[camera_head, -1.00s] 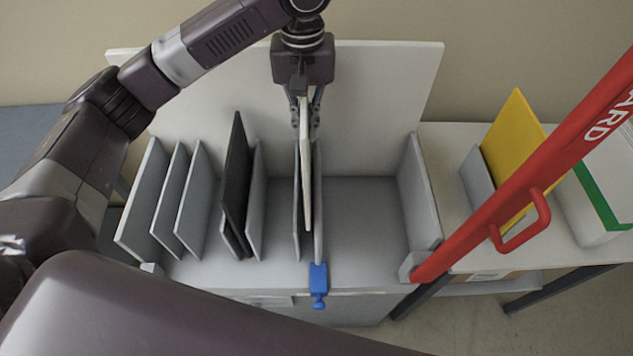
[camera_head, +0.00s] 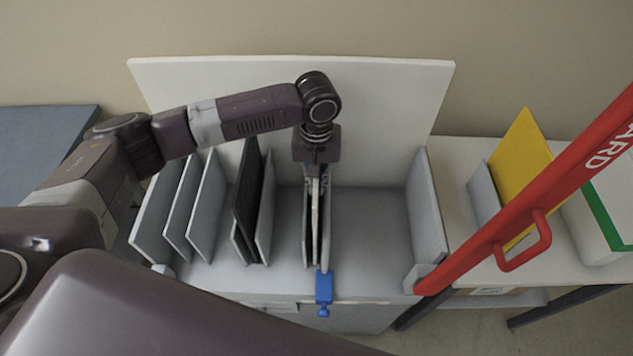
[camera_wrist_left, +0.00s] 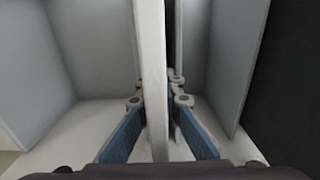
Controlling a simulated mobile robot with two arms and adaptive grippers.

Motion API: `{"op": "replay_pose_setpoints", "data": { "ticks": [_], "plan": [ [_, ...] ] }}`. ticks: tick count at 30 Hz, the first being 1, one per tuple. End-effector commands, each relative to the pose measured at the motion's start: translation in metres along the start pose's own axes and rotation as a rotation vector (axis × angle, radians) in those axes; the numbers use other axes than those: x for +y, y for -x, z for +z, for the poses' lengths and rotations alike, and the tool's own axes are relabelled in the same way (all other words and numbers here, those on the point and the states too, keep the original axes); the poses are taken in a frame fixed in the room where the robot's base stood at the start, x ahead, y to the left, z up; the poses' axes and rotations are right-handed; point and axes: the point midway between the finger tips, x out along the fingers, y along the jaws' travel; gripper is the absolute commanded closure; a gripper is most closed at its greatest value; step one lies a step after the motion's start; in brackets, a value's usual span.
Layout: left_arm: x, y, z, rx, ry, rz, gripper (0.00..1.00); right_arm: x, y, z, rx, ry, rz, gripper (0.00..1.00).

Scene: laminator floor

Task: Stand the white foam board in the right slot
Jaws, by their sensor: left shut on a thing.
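The white foam board (camera_head: 315,222) stands on edge, close to upright, between two grey dividers of the right slot (camera_head: 325,240) in the head view. Its lower edge is hidden, so I cannot tell if it touches the slot floor. My left gripper (camera_head: 317,182) is low at the back of the slot, shut on the board's rear part. In the left wrist view a pale upright panel (camera_wrist_left: 151,70), seemingly the board, runs between the blue-grey fingers (camera_wrist_left: 160,110). My right gripper is out of view.
A black board (camera_head: 247,200) stands left of the slot, with several grey dividers (camera_head: 207,205) further left. A blue clamp (camera_head: 323,288) sits at the slot's front. A wide bay right of it is empty. A red guard bar (camera_head: 515,225) and yellow board (camera_head: 520,160) are at right.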

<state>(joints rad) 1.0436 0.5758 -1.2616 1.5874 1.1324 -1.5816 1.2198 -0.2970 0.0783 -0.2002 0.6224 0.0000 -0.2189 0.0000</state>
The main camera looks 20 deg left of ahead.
Motion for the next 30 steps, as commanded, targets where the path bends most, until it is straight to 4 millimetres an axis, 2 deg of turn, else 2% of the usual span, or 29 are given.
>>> {"op": "replay_pose_setpoints", "data": {
  "ticks": [8, 9, 13, 14, 24, 28, 30],
  "plan": [
    [0.0, -0.002, 0.001, -0.002, 0.0, 0.0, 1.0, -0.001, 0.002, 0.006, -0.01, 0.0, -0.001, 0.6],
    [0.0, -0.003, 0.001, -0.002, 0.0, 0.0, 0.91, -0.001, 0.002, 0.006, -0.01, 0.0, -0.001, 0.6],
    [0.0, -0.002, 0.0, -0.001, 0.0, 0.0, 0.77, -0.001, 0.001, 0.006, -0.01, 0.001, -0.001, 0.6],
    [0.0, -0.002, 0.0, -0.001, 0.0, 0.0, 0.76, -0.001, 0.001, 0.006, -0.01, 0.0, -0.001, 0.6],
    [0.0, -0.001, 0.0, 0.0, 0.0, 0.0, 0.76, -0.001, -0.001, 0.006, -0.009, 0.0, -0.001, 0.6],
    [0.001, 0.012, 0.0, 0.001, 0.0, 0.002, 0.76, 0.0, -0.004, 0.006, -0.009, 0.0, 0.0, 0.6],
    [0.001, 0.025, 0.0, 0.002, 0.0, 0.003, 0.76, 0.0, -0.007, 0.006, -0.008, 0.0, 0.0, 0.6]
  ]
}}
